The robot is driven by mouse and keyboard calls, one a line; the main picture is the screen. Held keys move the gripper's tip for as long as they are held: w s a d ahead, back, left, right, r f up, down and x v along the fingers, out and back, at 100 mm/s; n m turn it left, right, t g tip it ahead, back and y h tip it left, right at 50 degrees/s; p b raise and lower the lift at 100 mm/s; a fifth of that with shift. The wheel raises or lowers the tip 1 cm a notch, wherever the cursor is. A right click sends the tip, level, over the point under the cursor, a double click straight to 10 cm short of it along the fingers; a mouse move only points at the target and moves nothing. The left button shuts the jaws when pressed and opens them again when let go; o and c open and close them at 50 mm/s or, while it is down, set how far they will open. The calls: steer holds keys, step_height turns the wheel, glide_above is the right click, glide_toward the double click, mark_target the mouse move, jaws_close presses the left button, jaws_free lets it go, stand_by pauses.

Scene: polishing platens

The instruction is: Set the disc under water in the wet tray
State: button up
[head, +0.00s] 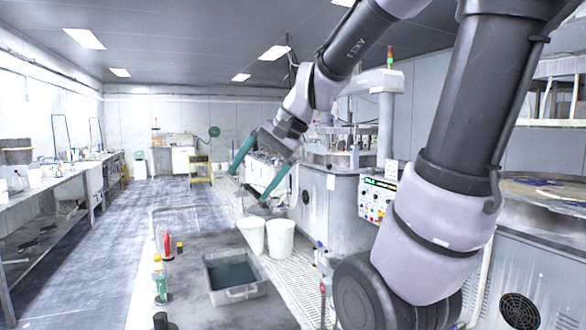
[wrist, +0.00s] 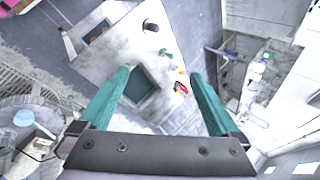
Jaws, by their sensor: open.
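The wet tray (head: 240,294) is a grey rectangular tub with dark greenish water, on the grey bench top (head: 195,312) in the head view. In the wrist view the tray's dark interior (wrist: 140,86) shows below and between my fingers. My gripper (head: 248,188) has two teal fingers spread wide apart, high above the bench and behind the tray in the head view. In the wrist view my gripper (wrist: 160,72) has nothing between its fingertips. I cannot make out the disc for certain in either view; the water is too dark to tell what lies in it.
A green bottle (head: 161,284), a red bottle (head: 167,245) and a small dark bottle (head: 180,248) stand left of the tray. A black cylinder (head: 160,321) is at the front. Two white buckets (head: 251,236) (head: 280,238) stand behind the tray, with polishing machines to the right.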

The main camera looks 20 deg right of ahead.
steer(key=s+d+r+n+t+h, duration=0.2)
steer(key=s+d+n+h, duration=0.1)
steer(key=s+d, duration=0.3)
steer(key=shift+s+d+r+t+h, duration=0.2)
steer(key=shift+s+t+h, duration=0.1)
steer(key=shift+t+h, duration=0.15)
stand_by(3.4)
